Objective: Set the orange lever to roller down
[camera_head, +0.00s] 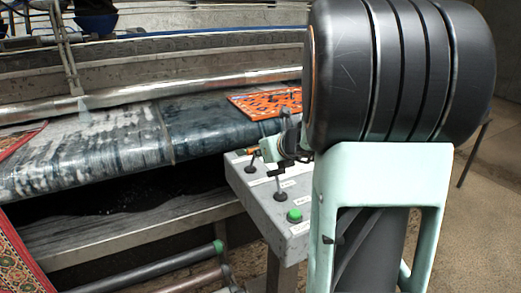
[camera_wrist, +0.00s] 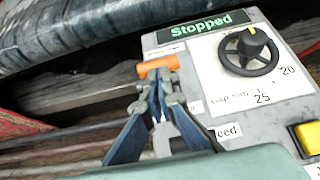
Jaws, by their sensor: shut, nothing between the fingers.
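The orange lever handle (camera_wrist: 157,66) shows in the wrist view at the far left edge of the grey control panel (camera_wrist: 225,85). My gripper (camera_wrist: 158,82) is shut and empty, with its fingertips right at the near side of the orange handle; I cannot tell whether they touch. In the head view my gripper (camera_head: 287,158) is over the control panel (camera_head: 248,196), small and partly hidden by my arm.
The panel has a "Stopped" display (camera_wrist: 208,26), a black handwheel (camera_wrist: 248,50) and a yellow button (camera_wrist: 308,137). Black levers (camera_head: 280,195) and a green button (camera_head: 294,215) are at its near end. The large roller (camera_head: 90,150) lies beyond, with an orange patterned rug (camera_head: 265,103) on it.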

